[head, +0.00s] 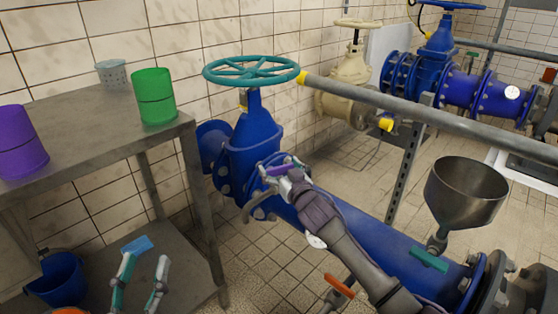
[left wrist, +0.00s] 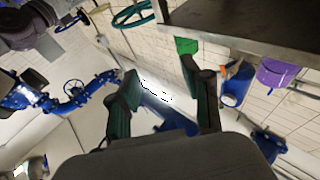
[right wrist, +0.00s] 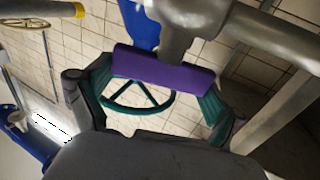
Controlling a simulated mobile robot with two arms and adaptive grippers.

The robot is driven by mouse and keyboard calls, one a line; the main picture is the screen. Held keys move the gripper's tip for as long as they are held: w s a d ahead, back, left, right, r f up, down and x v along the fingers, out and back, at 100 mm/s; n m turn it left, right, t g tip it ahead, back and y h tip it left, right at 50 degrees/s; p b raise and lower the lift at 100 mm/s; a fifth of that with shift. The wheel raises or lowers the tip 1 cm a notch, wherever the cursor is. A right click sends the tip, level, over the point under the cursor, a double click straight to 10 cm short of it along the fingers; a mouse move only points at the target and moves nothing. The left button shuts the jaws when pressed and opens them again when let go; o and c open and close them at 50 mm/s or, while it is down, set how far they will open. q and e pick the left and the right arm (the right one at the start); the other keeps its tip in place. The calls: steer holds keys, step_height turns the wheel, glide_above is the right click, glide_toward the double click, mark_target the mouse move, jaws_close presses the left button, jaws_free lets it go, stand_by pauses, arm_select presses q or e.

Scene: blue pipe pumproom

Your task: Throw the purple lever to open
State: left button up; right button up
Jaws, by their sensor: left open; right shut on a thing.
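The purple lever (head: 281,168) sits on the blue pipe by the valve body, below the teal handwheel (head: 252,70). My right gripper (head: 278,178) is at the lever, shut on it. In the right wrist view the purple lever (right wrist: 163,72) spans between the two green fingers of my right gripper (right wrist: 155,90), with a grey fitting at its upper side. My left gripper (head: 142,275) is open and empty at the lower left, near the shelf; its fingers also show apart in the left wrist view (left wrist: 160,100).
A metal table (head: 85,140) on the left bears a purple can (head: 20,145), a green can (head: 153,97) and a pale cup (head: 112,74). A grey rail (head: 420,115) crosses at right. A funnel (head: 465,195), a teal lever (head: 428,260) and an orange lever (head: 339,285) are nearby.

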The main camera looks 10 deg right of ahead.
steer(key=shift+d+r+n+y+p, duration=0.1)
steer(key=shift+r+n+y+p, duration=0.15)
steer(key=shift+y+p, duration=0.35)
steer(key=shift+n+g+y+p, duration=0.3)
steer(key=shift+n+y+p, duration=0.2)
steer(key=shift+p, duration=0.15)
steer(key=n+y+p, duration=0.1)
steer(key=n+g+y+p, duration=0.1)
steer(key=shift+f+y, duration=0.2)
steer(key=shift+y, duration=0.2)
arm_select(q)
steer(key=s+a+f+g+y, duration=0.2)
steer(key=s+f+g, duration=0.3)
steer(key=f+g, duration=0.2)
steer(key=s+a+f+g+y, duration=0.2)
steer(key=s+f+g, duration=0.3)
steer(key=f, duration=0.6)
steer(key=shift+s+a+f+n+g, duration=0.2)
steer(key=shift+s+a+n+g, duration=0.15)
steer(key=shift+a+g, duration=0.6)
arm_select(e)
steer(key=shift+n+g+y, duration=0.45)
steer(key=shift+g+y, duration=0.15)
steer(key=shift+y, duration=0.1)
arm_select(q)
steer(key=shift+d+g, duration=0.1)
steer(key=shift+g, duration=0.15)
arm_select(e)
steer(key=o, duration=0.8)
